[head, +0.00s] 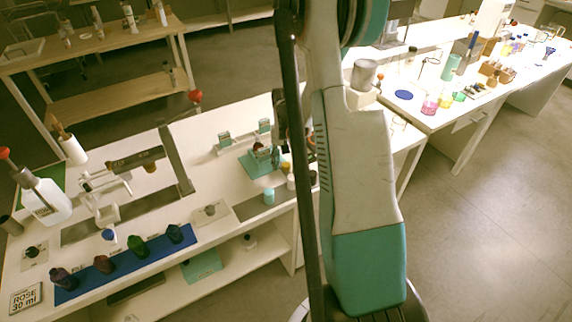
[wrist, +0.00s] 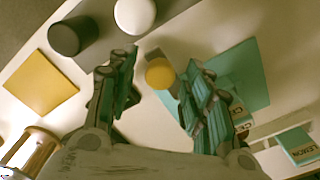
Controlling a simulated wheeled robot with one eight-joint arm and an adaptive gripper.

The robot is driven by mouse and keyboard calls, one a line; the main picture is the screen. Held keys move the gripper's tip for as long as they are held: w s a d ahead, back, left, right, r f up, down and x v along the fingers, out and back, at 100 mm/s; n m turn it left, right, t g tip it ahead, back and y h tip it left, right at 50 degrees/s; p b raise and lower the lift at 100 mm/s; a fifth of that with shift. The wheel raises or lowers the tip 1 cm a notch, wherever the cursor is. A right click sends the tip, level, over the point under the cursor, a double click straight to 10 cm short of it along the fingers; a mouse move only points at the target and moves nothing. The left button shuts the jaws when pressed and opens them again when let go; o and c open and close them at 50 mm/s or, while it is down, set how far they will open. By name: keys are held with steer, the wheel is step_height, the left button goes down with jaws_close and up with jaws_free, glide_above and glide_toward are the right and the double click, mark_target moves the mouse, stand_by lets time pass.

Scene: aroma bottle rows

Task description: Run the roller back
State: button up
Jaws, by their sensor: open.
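My gripper (wrist: 159,68) is open in the wrist view, with its two teal-padded fingers apart. A round orange-yellow knob (wrist: 160,73) shows between the fingertips, and I see no contact with either finger. A teal plate (wrist: 250,75) lies beyond the right finger. In the head view my gripper (head: 277,145) is beside the teal plate (head: 248,164) on the white bench, partly hidden by my arm. A small fixture with a dark-red part (head: 258,147) stands at this plate. I cannot tell for certain which part is the roller.
A black cylinder (wrist: 73,36) and a white one (wrist: 135,14) stand close by. A lemon-labelled teal box (wrist: 298,145) is at lower right. In the head view, a blue mat (head: 70,283) with several dark bottles and a metal frame (head: 176,160) stand to the left.

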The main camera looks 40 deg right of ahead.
jaws_close()
steer(key=a, duration=0.3)
steer(key=w+a, duration=0.1)
steer(key=a, duration=0.1)
steer(key=w+a, duration=0.1)
steer(key=a, duration=0.2)
steer(key=shift+a, duration=0.3)
jaws_free()
steer(key=shift+w+a, duration=0.1)
steer(key=shift+a, duration=0.05)
step_height(320, 180, up, 12)
stand_by(0.3)
